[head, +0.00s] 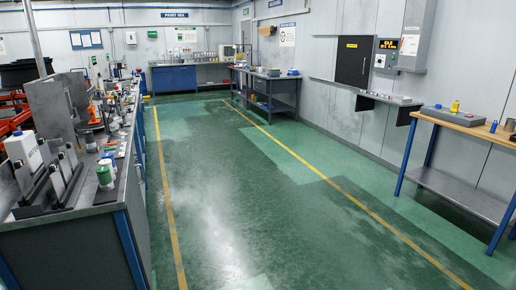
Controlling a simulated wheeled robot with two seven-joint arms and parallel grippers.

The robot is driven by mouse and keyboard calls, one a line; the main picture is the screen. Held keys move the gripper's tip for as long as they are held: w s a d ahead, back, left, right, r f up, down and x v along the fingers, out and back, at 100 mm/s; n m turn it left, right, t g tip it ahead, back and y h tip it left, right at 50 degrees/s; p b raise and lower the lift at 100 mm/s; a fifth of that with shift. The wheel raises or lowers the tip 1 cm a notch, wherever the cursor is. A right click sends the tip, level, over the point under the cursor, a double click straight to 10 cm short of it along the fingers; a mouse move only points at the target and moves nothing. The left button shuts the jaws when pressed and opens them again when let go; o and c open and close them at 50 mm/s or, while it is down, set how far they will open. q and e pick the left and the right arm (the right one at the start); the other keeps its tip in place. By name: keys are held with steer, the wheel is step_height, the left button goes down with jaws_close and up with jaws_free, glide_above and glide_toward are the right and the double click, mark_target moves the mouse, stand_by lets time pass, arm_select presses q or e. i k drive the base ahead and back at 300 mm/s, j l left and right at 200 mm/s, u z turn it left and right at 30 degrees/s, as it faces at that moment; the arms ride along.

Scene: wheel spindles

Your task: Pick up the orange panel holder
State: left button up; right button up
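I cannot single out an orange panel holder with certainty. A small orange-red item (95,112) stands among the clutter on the left bench (75,232), too small to make out. A larger orange-red rack (12,112) shows at the left edge, behind that bench, partly cut off by the frame. Neither of my grippers is in view.
A green floor (225,190) with yellow lines lies open between the left bench and the right wall. A wooden-topped table (470,124) stands at right. A dark workbench (282,92) and a blue cabinet (174,79) stand at the back.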

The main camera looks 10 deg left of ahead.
mark_target(91, 110)
steer(key=i+l, duration=0.1)
steer(key=i, duration=0.5)
steer(key=i+l+u, duration=0.1)
steer(key=i, duration=0.55)
steer(key=i+l, duration=0.15)
steer(key=i, duration=0.45)
steer(key=i+l+u, duration=0.1)
steer(key=i+u, duration=0.25)
steer(key=u, duration=0.15)
steer(key=i+l+u, duration=0.2)
steer(key=u, duration=0.3)
steer(key=i+l+u, duration=0.55)
steer(key=l+u, duration=0.2)
steer(key=u, duration=0.2)
steer(key=i+l+u, duration=0.1)
steer(key=l+u, duration=0.6)
steer(key=l, duration=0.2)
steer(key=l+u, duration=0.3)
steer(key=l, duration=0.15)
